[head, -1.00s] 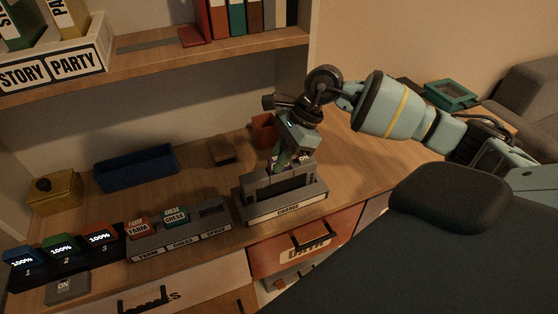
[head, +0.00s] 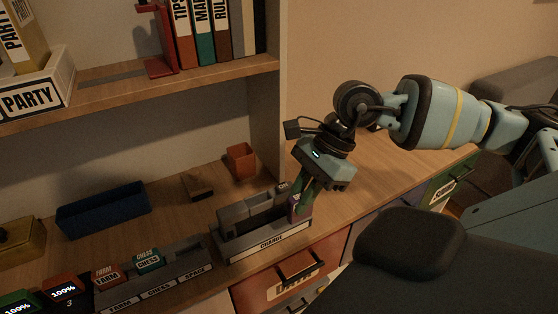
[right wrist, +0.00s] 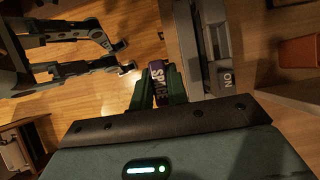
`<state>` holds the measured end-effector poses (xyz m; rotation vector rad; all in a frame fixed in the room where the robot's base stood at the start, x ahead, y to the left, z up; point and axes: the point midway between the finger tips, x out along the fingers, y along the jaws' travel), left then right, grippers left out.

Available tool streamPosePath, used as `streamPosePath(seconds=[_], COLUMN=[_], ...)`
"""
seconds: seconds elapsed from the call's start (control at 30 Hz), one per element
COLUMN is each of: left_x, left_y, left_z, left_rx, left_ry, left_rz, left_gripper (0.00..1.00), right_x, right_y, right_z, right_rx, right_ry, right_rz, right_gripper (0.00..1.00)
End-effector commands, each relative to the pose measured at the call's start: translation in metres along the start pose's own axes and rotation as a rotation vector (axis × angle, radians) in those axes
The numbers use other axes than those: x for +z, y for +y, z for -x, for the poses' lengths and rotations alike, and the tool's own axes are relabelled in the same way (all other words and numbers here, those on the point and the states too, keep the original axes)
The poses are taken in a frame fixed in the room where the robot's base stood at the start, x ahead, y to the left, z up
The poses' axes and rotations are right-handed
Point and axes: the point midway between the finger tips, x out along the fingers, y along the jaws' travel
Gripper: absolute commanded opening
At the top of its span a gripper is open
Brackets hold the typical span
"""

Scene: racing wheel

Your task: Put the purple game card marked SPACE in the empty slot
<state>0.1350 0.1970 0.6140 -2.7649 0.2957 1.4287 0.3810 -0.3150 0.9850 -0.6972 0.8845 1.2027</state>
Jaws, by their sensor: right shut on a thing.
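My right gripper (head: 301,203) is shut on the purple SPACE card (head: 298,208), by the right end of the grey CHARGE dock (head: 262,245). The card shows between the green fingers in the right wrist view (right wrist: 158,80), its lettering readable. Whether card and dock touch is unclear. The grey card holder (head: 181,287), labelled FARM, CHESS and SPACE, stands left of the dock. The orange FARM card (head: 106,274) and teal CHESS card (head: 148,259) stand in it. Its SPACE slot (head: 194,257), at the right, looks empty. My left gripper is not in view.
A blue tray (head: 103,209), a small brown block (head: 198,186) and an orange cup (head: 241,160) stand behind. A shelf (head: 225,72) with books hangs above. Drawers lie below the desk's front edge. The desk right of the dock is clear.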

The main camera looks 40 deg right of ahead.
Motion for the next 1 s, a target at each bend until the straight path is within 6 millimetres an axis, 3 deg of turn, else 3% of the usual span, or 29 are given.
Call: streamPosePath(seconds=[0.5, 1.0], left_x=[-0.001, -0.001], left_y=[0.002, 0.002], left_z=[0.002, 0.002], left_rx=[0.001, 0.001], left_ry=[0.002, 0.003], left_rz=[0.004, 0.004], left_gripper=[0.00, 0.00], right_x=[-0.014, -0.016], right_y=[0.042, 0.048], right_z=[0.013, 0.015], right_rx=[0.002, -0.001], right_ry=[0.002, -0.002], right_rz=[0.002, 0.000], right_gripper=[0.00, 0.00])
